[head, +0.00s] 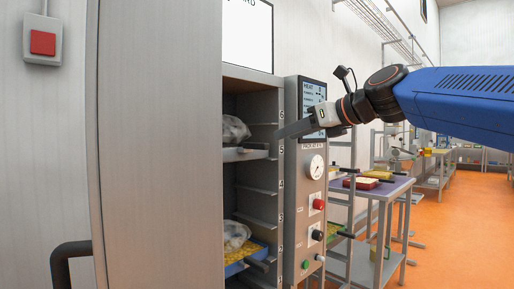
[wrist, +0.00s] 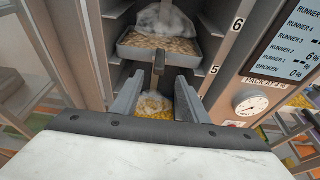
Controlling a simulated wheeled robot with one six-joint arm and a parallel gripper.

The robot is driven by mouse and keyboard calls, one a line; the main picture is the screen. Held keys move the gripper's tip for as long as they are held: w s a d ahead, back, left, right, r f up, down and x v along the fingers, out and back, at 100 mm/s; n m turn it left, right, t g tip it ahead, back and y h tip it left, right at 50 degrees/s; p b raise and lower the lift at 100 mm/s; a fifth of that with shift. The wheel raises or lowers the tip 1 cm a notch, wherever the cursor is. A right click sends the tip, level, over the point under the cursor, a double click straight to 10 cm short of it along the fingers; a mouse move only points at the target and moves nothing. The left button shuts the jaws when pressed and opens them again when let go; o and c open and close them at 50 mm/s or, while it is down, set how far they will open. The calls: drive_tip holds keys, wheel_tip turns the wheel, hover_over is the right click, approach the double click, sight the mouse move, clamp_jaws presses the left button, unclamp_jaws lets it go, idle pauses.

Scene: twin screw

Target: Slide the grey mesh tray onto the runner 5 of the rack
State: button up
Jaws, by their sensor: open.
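The grey tray (head: 240,156) sits inside the rack, level with the label 5 beside the opening. It carries a clear plastic bag and pale pieces, and it also shows in the wrist view (wrist: 130,52). I cannot make out its mesh. Its dark handle (wrist: 158,62) points out at me. My gripper (head: 277,135) is open and empty in front of the rack. In the wrist view its two fingers (wrist: 158,88) stand either side of the handle's line, with the handle's end at or just beyond the fingertips. The rack's numbered side strip (head: 281,180) is right of the opening.
A blue tray (head: 240,265) with yellow contents and a bag sits lower in the rack. A large grey door panel (head: 160,140) stands at the left. A control panel (head: 312,190) with gauge and buttons adjoins the rack's right side. Floor to the right is open.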

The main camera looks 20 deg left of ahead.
sight(257, 146)
drive_tip(key=x, duration=1.4)
drive_tip(key=shift+w+d, duration=0.1)
drive_tip(key=shift+c, duration=0.3)
drive_tip(key=c, duration=0.7)
drive_tip(key=shift+c, duration=1.3)
clamp_jaws()
drive_tip(key=shift+r, duration=0.75)
drive_tip(key=shift+d, duration=0.15)
